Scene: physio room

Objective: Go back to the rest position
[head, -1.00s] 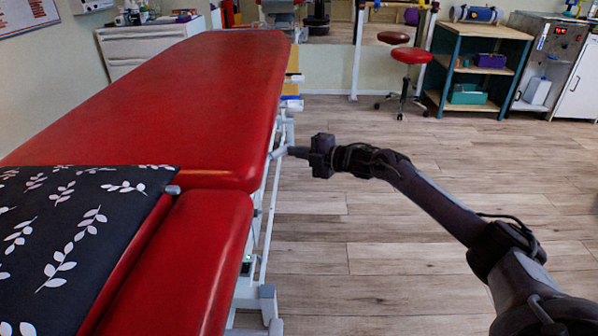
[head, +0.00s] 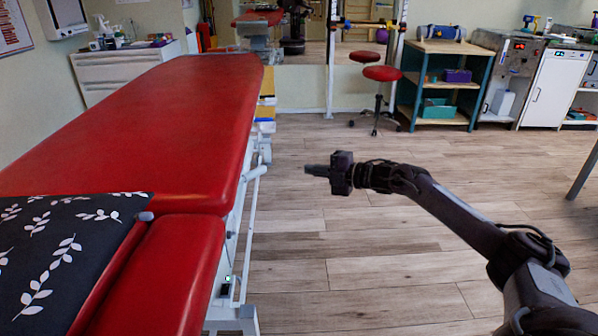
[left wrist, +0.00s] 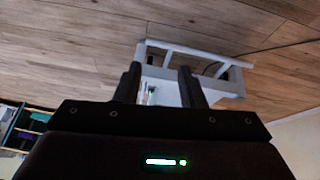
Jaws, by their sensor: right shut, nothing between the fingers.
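My right gripper (head: 308,170) is shut and empty. It hangs over the open floor to the right of the red treatment table (head: 150,110), apart from the table's white frame (head: 250,205), with its fingers pointing left. My left gripper does not show in the head view. In the left wrist view my left gripper (left wrist: 160,78) has its two dark fingers spread apart, with nothing seen held between them. Beyond those fingers is a white metal base frame (left wrist: 215,84) on the wooden floor.
A black cushion with white leaves (head: 75,240) lies on the table's near end. A red stool (head: 381,74) and a teal-sided shelf (head: 440,85) stand at the back. A dark leg (head: 583,170) is at the right edge. The wooden floor (head: 370,235) between is clear.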

